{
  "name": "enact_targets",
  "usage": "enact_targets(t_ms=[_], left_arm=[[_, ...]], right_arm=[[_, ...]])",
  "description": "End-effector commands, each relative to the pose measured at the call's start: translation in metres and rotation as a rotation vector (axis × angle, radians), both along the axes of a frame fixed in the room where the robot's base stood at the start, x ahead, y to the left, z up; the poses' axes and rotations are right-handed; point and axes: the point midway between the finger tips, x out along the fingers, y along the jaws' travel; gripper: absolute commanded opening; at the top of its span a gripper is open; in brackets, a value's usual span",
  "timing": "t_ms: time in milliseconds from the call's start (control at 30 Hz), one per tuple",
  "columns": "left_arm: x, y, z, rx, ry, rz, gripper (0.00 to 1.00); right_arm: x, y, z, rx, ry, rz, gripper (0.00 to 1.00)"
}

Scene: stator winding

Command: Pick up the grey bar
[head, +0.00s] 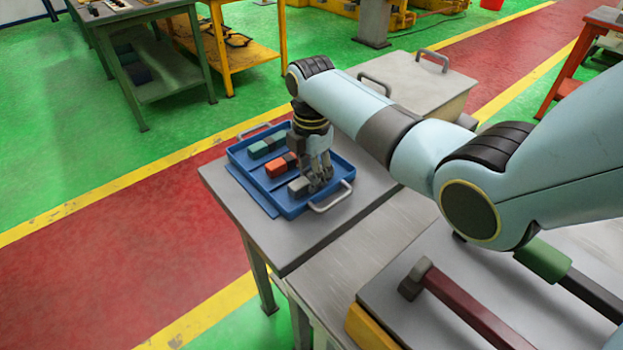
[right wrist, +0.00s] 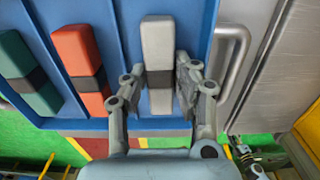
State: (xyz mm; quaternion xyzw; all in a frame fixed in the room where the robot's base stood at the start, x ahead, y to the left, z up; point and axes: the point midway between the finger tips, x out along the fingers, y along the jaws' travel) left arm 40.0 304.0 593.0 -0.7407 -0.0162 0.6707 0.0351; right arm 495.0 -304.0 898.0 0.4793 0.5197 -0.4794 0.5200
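The grey bar (head: 298,187) lies in the blue tray (head: 240,166), at the end nearest me. In the right wrist view the grey bar (right wrist: 157,45) is pale with a dark band around its middle. My right gripper (head: 322,180) is down at this bar. In the right wrist view its two fingers (right wrist: 160,80) are open, one on each side of the bar near the dark band. A small gap shows on the right side; whether the left finger touches is unclear.
A metal tray handle (head: 331,197) is close to the right gripper. A grey lidded box (head: 425,85) stands behind the arm. The table's front part (head: 290,245) is bare.

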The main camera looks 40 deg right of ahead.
Motion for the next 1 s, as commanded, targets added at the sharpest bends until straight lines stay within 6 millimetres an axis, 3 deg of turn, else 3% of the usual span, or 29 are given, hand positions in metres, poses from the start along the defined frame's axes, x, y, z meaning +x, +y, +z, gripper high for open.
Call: enact_targets(t_ms=[33, 167, 567, 733, 833, 1000], left_arm=[[-0.001, 0.001, 0.000, 0.001, 0.002, -0.001, 0.40], [-0.002, 0.003, 0.000, 0.003, 0.003, 0.000, 0.40], [-0.002, 0.003, 0.000, 0.003, 0.003, 0.000, 0.40], [-0.002, 0.003, 0.000, 0.003, 0.003, 0.000, 0.40], [-0.001, 0.003, -0.001, 0.003, 0.003, 0.000, 0.40], [0.000, 0.003, 0.004, 0.003, 0.001, -0.001, 0.40]], right_arm=[[0.000, 0.000, 0.000, 0.000, 0.000, 0.000, 0.18], [0.000, 0.000, 0.000, 0.000, 0.000, 0.000, 0.01], [0.001, 0.000, 0.004, 0.000, -0.001, 0.000, 0.00], [0.001, 0.000, 0.022, -0.001, -0.004, 0.000, 0.00], [0.002, 0.000, 0.044, -0.002, -0.006, 0.000, 0.00], [-0.039, -0.001, 0.064, -0.003, -0.002, 0.000, 0.00]])
